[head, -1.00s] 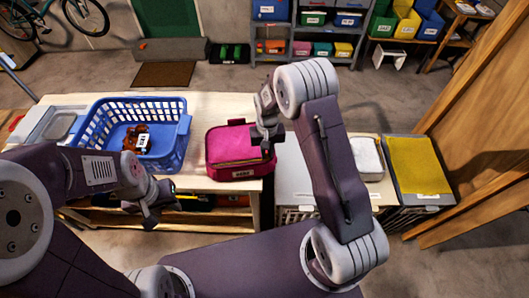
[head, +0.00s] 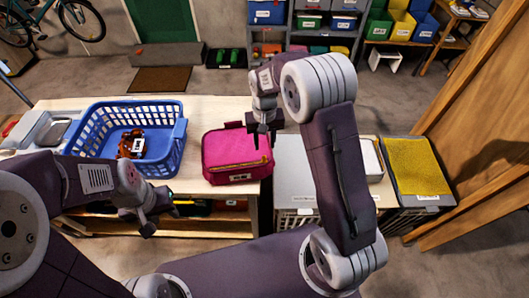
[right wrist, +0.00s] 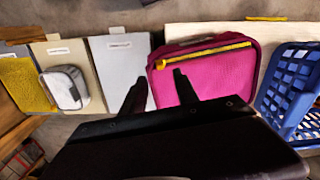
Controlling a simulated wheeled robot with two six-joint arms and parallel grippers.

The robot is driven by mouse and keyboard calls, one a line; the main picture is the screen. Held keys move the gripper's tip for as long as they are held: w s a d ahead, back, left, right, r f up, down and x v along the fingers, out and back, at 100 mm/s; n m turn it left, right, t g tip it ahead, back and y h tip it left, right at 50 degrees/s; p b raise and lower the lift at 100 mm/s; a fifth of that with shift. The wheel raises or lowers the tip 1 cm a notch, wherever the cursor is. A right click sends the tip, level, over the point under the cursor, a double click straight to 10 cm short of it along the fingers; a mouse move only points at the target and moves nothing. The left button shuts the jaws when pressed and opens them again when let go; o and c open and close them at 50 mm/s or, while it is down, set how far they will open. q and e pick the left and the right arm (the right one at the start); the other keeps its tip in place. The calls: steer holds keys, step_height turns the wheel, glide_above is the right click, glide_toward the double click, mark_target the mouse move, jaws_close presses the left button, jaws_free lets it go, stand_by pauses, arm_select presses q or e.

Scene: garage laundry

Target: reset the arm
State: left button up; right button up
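My right gripper (head: 264,127) hangs at the upper right edge of a pink zipped bag (head: 225,150) in the head view. In the right wrist view its two fingers (right wrist: 157,90) are apart with nothing between them. One finger overlaps the lower left part of the pink bag (right wrist: 212,75) in that view; I cannot tell whether it touches. My left gripper (head: 158,220) is in front of the table's near edge, below the blue basket (head: 180,150). Its fingers look apart and empty.
The basket holds a reddish-brown item (head: 127,146) with a white tag. A wooden table (head: 205,108) carries basket and bag. To the right are a pale grey panel (head: 293,178), a white pouch (head: 370,160) and a yellow mat (head: 418,168). A wooden panel (head: 490,130) stands far right.

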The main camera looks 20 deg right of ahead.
steer(key=shift+r, duration=0.85)
steer(key=shift+f, duration=0.15)
steer(key=s+d+f+b, duration=0.1)
steer(key=s+f+b, duration=0.1)
steer(key=s, duration=0.6)
steer(key=s+d+f+n+t+b, duration=0.1)
steer(key=s+d+f+b, duration=0.1)
steer(key=s, duration=0.7)
steer(key=shift+s, duration=0.15)
